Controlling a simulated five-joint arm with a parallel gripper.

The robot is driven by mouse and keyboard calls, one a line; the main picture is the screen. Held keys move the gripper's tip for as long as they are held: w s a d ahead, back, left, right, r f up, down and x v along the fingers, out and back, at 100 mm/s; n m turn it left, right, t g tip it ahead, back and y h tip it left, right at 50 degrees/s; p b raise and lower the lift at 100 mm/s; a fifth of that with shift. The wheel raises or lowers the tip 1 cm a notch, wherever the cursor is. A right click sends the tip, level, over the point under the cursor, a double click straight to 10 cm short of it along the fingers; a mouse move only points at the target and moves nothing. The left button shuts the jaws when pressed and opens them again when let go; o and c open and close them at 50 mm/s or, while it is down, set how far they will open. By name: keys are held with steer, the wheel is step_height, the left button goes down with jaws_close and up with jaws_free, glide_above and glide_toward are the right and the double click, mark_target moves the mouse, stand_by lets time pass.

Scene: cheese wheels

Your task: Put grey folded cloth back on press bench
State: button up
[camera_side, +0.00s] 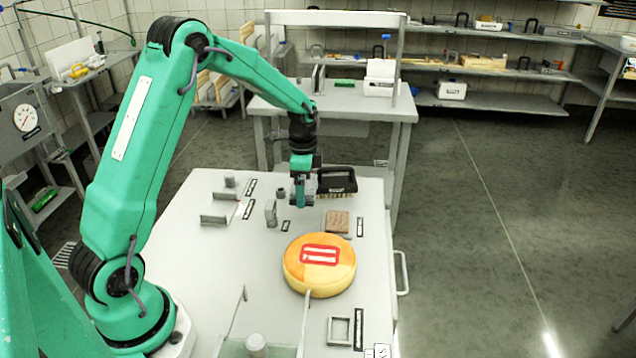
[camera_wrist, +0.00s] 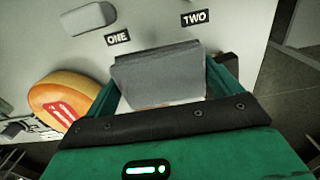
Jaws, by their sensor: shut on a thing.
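The grey folded cloth (camera_wrist: 158,82) fills the space between my green fingers in the wrist view. My gripper (camera_wrist: 163,70) is shut on it, one finger at each side. In the side view, my gripper (camera_side: 303,194) is low over the far part of the pale press bench (camera_side: 210,262). Only a little grey shows at the fingers there, partly hidden by them. I cannot tell whether the cloth touches the bench top.
An orange-yellow cheese wheel (camera_side: 319,265) with a red mark lies on the bench. A dark brush (camera_side: 337,182) is close right of my gripper. A brown block (camera_side: 338,222) and a small upright grey block (camera_side: 270,213) stand nearby. A square frame (camera_side: 340,331) lies near the front.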

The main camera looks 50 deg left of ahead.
steer(key=shift+f, duration=0.45)
steer(key=o, duration=0.7)
step_height(320, 180, up, 13)
steer(key=shift+r, duration=0.1)
stand_by(0.4)
steer(key=shift+r, duration=0.1)
stand_by(0.4)
